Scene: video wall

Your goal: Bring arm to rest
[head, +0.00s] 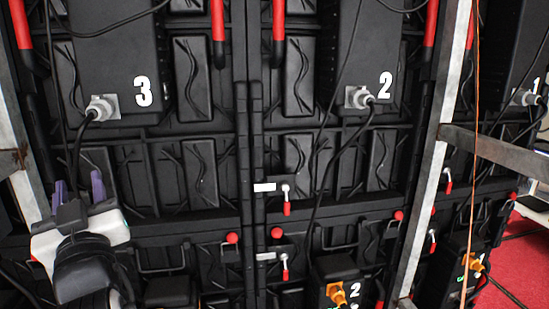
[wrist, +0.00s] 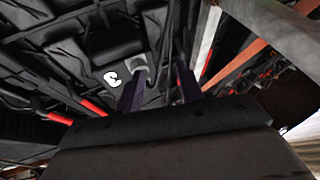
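My gripper (head: 78,187) is at the lower left in the head view, pointing up, with its two purple fingers spread apart. It is in front of the black video wall panels, below the box marked 3 (head: 115,40). In the wrist view my gripper (wrist: 158,82) shows two dark purple fingers with a gap between them, and I see nothing held. The grey plug (head: 100,108) under box 3 has a black cable that runs down behind or near the fingers; I cannot tell whether they touch. The same plug (wrist: 139,62) shows beyond the fingertips in the wrist view.
A box marked 2 (head: 355,50) with a plugged cable hangs at the centre right. Metal uprights (head: 432,150) and a crossbar (head: 500,152) stand at the right. Red-handled latches (head: 286,208) dot the wall. Red floor (head: 515,260) shows at the far right.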

